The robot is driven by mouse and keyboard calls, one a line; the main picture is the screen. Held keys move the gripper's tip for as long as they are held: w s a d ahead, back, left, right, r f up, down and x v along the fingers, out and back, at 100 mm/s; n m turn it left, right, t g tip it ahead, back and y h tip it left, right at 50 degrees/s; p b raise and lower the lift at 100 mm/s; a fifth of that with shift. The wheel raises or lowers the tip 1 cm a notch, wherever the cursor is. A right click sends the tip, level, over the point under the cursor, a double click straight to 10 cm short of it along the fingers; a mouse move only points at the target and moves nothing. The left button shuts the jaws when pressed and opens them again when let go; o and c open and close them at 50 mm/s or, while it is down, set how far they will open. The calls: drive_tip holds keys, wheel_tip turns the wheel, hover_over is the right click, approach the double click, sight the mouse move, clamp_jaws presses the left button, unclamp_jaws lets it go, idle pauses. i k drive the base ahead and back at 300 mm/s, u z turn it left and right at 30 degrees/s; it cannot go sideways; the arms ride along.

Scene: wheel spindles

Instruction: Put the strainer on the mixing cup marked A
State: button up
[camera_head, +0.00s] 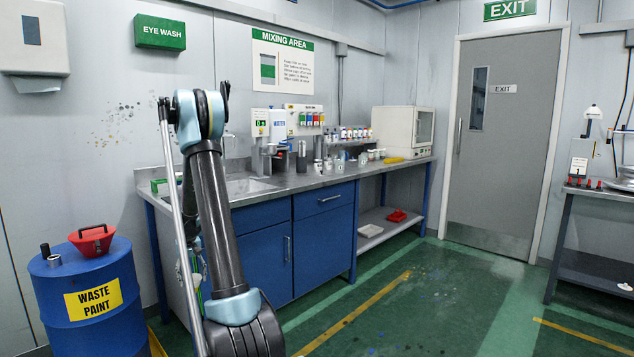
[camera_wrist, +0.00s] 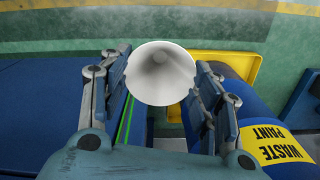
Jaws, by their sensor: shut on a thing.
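In the wrist view, my gripper (camera_wrist: 160,88) is shut on a white cone-shaped strainer (camera_wrist: 161,72), with one finger on each side of it. The strainer's round face is toward the camera. In the head view, my arm hides the gripper and the strainer. Small cups (camera_head: 339,163) stand among other containers on the metal counter. They are too small for me to read any letter, so I cannot tell which is marked A.
A blue waste paint drum (camera_head: 90,325) with a red funnel (camera_head: 92,239) on top stands at the left; it also shows in the wrist view (camera_wrist: 247,108). The counter (camera_head: 290,187) has a sink, dispensers and a white oven (camera_head: 402,131).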

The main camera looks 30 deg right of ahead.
sight(363, 160)
drive_tip(key=z, duration=3.25)
drive_tip(key=i, duration=3.3)
